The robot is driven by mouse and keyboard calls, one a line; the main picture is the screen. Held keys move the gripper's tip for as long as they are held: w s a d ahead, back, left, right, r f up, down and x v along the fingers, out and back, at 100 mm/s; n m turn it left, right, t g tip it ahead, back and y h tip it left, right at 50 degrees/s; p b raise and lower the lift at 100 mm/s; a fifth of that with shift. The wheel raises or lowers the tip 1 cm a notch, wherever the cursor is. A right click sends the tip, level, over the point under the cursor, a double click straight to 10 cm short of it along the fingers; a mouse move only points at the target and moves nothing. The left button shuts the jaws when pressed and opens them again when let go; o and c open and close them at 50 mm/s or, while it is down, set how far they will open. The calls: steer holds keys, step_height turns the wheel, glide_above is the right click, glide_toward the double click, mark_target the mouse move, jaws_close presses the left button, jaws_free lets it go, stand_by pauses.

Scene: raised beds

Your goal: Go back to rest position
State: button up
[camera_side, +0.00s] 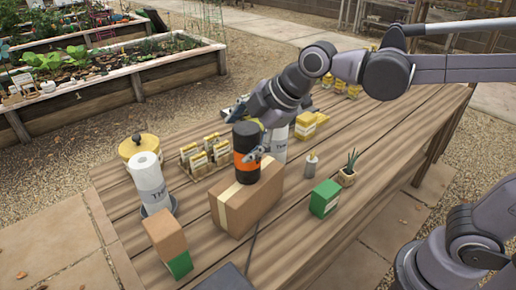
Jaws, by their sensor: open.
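My gripper (254,140) is over the wooden table (300,240), reached in from the right and pointing down. Its fingers are open around or just beside a black cylinder with an orange band (246,160). The cylinder stands upright on a brown cardboard box (240,208). One fingertip shows at the cylinder's right side. I cannot tell whether the fingers touch it.
A paper towel roll (148,182) and a yellow pot (138,147) stand at the left. Seed packets (205,155) are behind the box. A green box (324,198), a small potted plant (347,170) and a candle-like item (311,164) stand to its right. A brown-and-green block (166,240) is in front.

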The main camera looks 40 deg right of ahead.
steer(key=s+d+f+m+h, duration=0.1)
steer(key=s+d+f+m, duration=0.3)
steer(key=s+d+m, duration=0.2)
steer(key=s+d+f+m+h, duration=0.1)
steer(key=s+d+f+m, duration=0.2)
steer(key=s+d+m, duration=0.3)
steer(key=d+m, duration=0.3)
steer(key=m, duration=0.1)
steer(key=shift+d+f+h, duration=0.25)
steer(key=shift+f+h, duration=0.15)
